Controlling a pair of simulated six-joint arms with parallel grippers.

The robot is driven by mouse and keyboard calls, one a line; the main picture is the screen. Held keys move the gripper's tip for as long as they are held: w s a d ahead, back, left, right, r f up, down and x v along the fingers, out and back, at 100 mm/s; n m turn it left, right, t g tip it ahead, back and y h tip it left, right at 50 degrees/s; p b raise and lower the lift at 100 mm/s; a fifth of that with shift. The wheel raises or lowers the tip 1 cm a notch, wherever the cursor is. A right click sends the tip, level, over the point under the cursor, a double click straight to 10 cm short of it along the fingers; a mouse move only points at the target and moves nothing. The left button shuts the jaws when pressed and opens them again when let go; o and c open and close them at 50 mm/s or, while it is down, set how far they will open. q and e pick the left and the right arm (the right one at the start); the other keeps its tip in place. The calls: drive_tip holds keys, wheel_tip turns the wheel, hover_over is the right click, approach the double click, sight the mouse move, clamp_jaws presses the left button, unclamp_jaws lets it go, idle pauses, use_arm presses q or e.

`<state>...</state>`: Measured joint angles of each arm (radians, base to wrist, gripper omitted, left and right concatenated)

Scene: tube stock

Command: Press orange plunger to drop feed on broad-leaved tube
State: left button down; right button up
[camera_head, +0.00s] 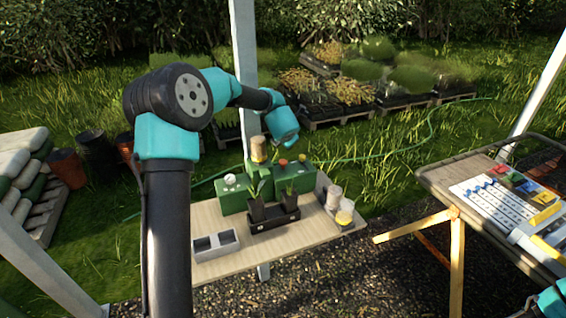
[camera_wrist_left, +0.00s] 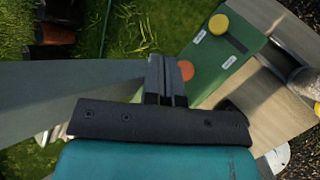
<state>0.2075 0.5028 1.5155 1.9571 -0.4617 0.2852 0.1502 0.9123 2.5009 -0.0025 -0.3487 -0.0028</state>
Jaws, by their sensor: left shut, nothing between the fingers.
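The orange plunger (camera_head: 283,162) is a round cap on top of a green box (camera_head: 293,177), beside a yellow cap (camera_head: 302,158). In the left wrist view the orange cap (camera_wrist_left: 186,70) lies right beside my left gripper's fingertips (camera_wrist_left: 164,64); contact cannot be told. The left fingers are shut with nothing between them. In the head view the left wrist hangs above the box, its fingertips not distinguishable. Two dark tubes with green plants (camera_head: 257,210) (camera_head: 287,208) stand in a black rack (camera_head: 274,224); which is broad-leaved is too small to tell.
Another green box (camera_head: 229,200) bears a white cap (camera_head: 230,179). An amber jar (camera_head: 258,149) stands behind the tubes. A grey two-cell holder (camera_head: 215,244) sits front left. Cups (camera_head: 334,194) and a yellow-topped one (camera_head: 344,217) stand at the right. The wooden bench's (camera_head: 310,230) front is mostly clear.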

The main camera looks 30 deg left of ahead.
sight(284, 162)
use_arm(q)
drive_tip(key=shift+f, duration=3.1)
drive_tip(key=shift+f, duration=0.15)
drive_tip(key=shift+f, duration=0.25)
drive_tip(key=shift+f, duration=0.8)
idle(0.7)
drive_tip(key=shift+r, duration=1.25)
drive_tip(key=shift+r, duration=2.5)
